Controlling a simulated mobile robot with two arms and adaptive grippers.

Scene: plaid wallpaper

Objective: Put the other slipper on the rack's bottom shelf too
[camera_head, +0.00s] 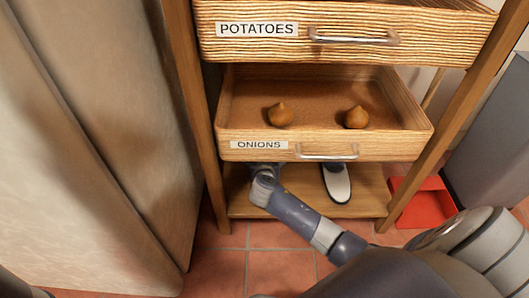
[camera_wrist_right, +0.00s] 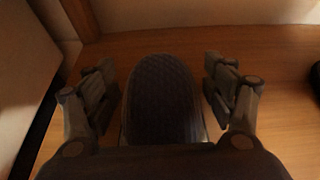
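The rack's bottom shelf (camera_head: 300,206) is a plain wooden board under the onions drawer. One slipper (camera_head: 337,182), pale with a dark top part, lies on it right of my arm. My right arm reaches in under the drawer, which hides the gripper in the head view. In the right wrist view, a dark, textured slipper (camera_wrist_right: 163,98) lies on the wooden shelf (camera_wrist_right: 250,50). My right gripper (camera_wrist_right: 162,88) is open, its fingers on either side of this slipper with small gaps. A dark edge shows at the far right there. My left gripper is not in view.
The open onions drawer (camera_head: 320,143) holds two onions and hangs low over the shelf. The potatoes drawer (camera_head: 400,30) is above. A red tray-like object (camera_head: 420,203) lies right of the rack. A large pale cabinet (camera_head: 90,150) stands close on the left.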

